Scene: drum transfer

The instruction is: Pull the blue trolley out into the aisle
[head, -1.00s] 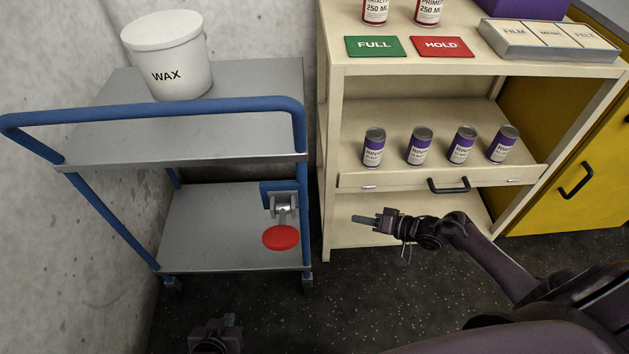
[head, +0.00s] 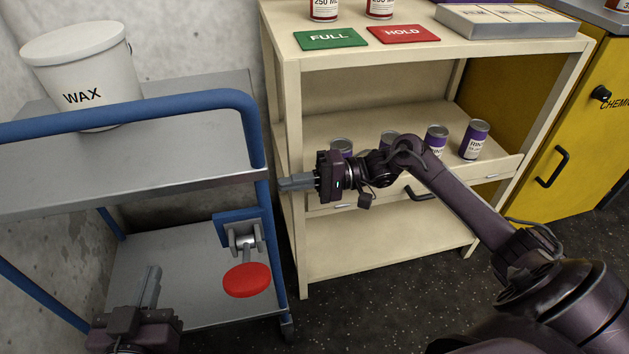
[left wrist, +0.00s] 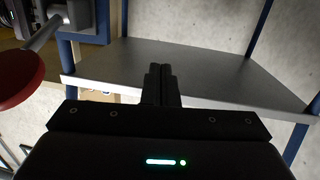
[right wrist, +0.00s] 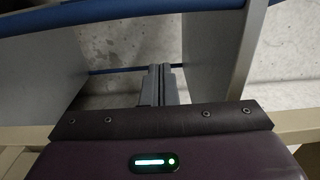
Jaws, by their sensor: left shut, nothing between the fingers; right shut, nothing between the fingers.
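The blue trolley has a blue push handle (head: 130,108), a grey top shelf (head: 130,165) and a lower grey shelf (head: 190,262). It stands against the wall on the left. A red round pedal (head: 247,280) on a metal bracket is fixed at its near right post. My left gripper (head: 150,285) is shut and empty, low in front of the trolley, left of the red pedal. In the left wrist view, the shut fingers (left wrist: 160,84) point towards a grey shelf. My right gripper (head: 284,184) is shut and empty, beside the trolley's right edge; contact cannot be told.
A white WAX bucket (head: 85,75) stands on the trolley's top shelf. A cream shelf unit (head: 375,245) stands close to the trolley's right, with several purple-labelled cans (head: 474,140) on its middle shelf. A yellow cabinet (head: 575,130) is further right. Dark floor (head: 400,315) is open in front.

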